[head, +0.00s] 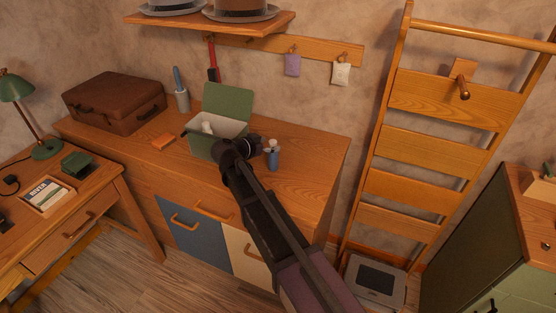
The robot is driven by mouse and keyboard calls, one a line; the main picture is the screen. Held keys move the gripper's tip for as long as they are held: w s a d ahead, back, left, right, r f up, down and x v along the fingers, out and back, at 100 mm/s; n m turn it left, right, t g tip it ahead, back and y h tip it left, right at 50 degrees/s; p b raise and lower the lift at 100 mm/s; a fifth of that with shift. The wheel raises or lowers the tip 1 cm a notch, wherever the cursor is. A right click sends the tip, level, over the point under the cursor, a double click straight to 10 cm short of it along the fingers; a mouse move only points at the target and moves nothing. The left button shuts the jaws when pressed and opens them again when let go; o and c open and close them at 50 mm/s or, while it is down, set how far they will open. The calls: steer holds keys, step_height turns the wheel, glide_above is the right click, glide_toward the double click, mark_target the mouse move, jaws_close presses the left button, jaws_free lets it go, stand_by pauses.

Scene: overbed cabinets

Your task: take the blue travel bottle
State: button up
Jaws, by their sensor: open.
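The blue travel bottle (274,160) stands upright on the wooden dresser top, with a pale cap. My gripper (258,147) is just left of the bottle's upper part, above the dresser. It is open, its fingers small and dark in this view. I see nothing held in it. I cannot tell whether the fingers touch the bottle or stay apart from it. My arm crosses in front of the dresser and hides part of its top and front.
A green box (202,146) with a raised lid stands left of my gripper, with something white inside. An orange item (163,142), a cup (182,100) and a brown suitcase (115,100) are farther left. The dresser top (315,150) right of the bottle is clear. A shelf (210,27) hangs above.

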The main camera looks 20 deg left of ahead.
steer(key=shift+b+x, duration=0.3)
steer(key=shift+x, duration=0.85)
jaws_close()
